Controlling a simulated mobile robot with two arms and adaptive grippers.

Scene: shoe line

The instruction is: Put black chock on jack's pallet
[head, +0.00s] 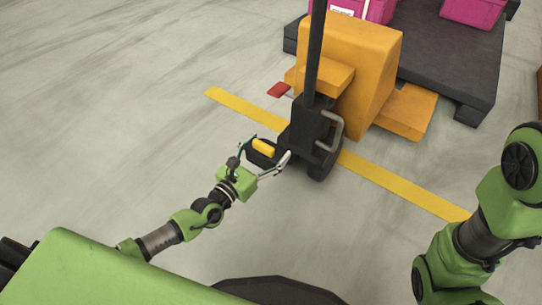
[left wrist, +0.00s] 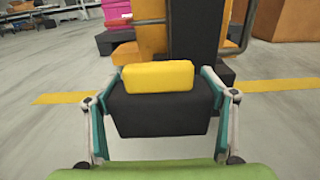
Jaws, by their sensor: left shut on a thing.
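My left gripper (head: 268,152) is shut on the black chock (head: 257,157), which has a yellow block on top. In the left wrist view the chock (left wrist: 164,116) sits between the two fingers of the gripper (left wrist: 165,88), roughly level. In the head view it is in front of the orange jack (head: 366,68), close to its black column and wheel; whether they touch cannot be told. The jack's dark pallet (head: 450,68) is behind the orange body, at the upper right. My right gripper is not in view.
Magenta crates (head: 473,12) stand on the pallet, with bare dark surface in front of them. The jack's upright handle (head: 316,45) and grey side bar rise between the chock and the pallet. A yellow line (head: 400,187) crosses the floor. The floor at left is clear.

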